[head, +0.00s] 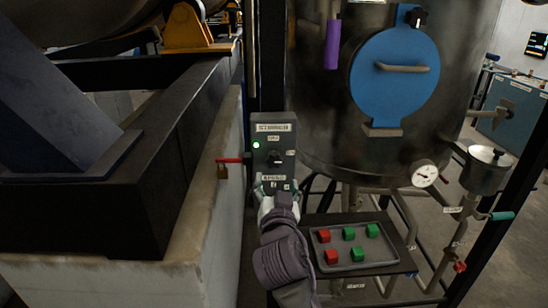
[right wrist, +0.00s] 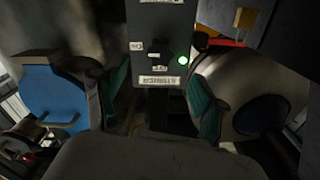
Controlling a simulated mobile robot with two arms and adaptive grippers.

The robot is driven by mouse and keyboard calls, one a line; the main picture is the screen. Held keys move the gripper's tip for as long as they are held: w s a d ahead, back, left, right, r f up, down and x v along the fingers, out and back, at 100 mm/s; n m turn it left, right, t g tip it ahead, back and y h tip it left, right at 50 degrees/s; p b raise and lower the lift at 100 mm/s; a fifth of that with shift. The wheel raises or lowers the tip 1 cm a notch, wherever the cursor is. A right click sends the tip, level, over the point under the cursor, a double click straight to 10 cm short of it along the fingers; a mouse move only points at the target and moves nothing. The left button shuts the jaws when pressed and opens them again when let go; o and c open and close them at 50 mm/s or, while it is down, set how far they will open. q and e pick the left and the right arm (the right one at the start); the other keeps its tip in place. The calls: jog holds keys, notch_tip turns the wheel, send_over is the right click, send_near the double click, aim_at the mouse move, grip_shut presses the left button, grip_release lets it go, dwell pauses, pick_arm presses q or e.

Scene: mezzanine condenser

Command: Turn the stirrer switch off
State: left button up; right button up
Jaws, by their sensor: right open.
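The grey stirrer switch box (head: 284,140) stands upright on a dark post left of the tank. It has white labels, a lit green lamp (head: 256,145) and a black rotary knob (head: 275,157); I cannot read the knob's exact position. My right gripper (head: 277,186) is at the lower part of the box, just below the knob. In the right wrist view the box (right wrist: 175,18) appears upside down, with its lit lamp (right wrist: 183,60). The teal fingers of the right gripper (right wrist: 160,95) are spread apart with nothing between them. My left gripper is not in view.
A red handle (head: 229,160) with a padlock sticks out left of the box, near a concrete plinth (head: 205,220). A tray (head: 378,254) of red and green blocks lies at lower right. The steel tank (head: 315,110) with a blue hatch (head: 395,90) stands behind.

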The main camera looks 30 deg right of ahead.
aim_at(274, 164)
jog(key=p+x, duration=0.2)
jog(key=x, duration=0.8)
jog(key=shift+w, duration=0.4)
jog(key=c, duration=1.2)
jog(key=shift+o, duration=0.2)
